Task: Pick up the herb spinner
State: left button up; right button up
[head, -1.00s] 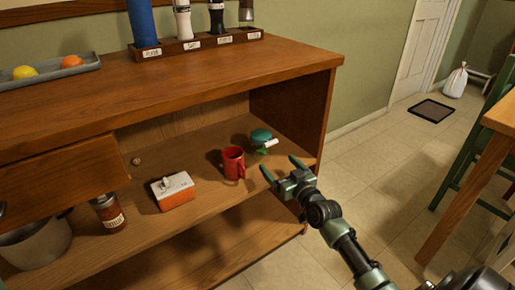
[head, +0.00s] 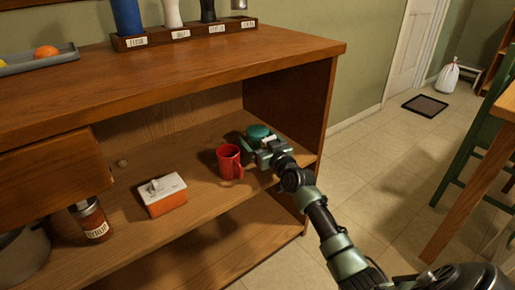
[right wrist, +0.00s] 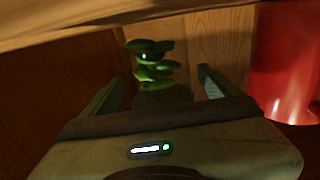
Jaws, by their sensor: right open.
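The herb spinner (head: 258,131), green with a teal round top, stands on the middle shelf beside the red mug (head: 229,161). My right gripper (head: 262,146) is open at the spinner and hides its lower part in the head view. In the right wrist view the green stacked body of the spinner (right wrist: 153,65) shows between the two spread fingers of my right gripper (right wrist: 158,88). A gap shows on both sides, and the spinner's base is dark. My left gripper is not in view.
The red mug (right wrist: 285,70) is close on the right of the wrist view. The counter top (head: 200,65) overhangs the shelf, and a side panel closes its right end. An orange and white box (head: 163,195) and a brown jar (head: 91,218) stand further left.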

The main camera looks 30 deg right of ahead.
jog(key=c, duration=1.7)
jog(key=shift+r, duration=0.1)
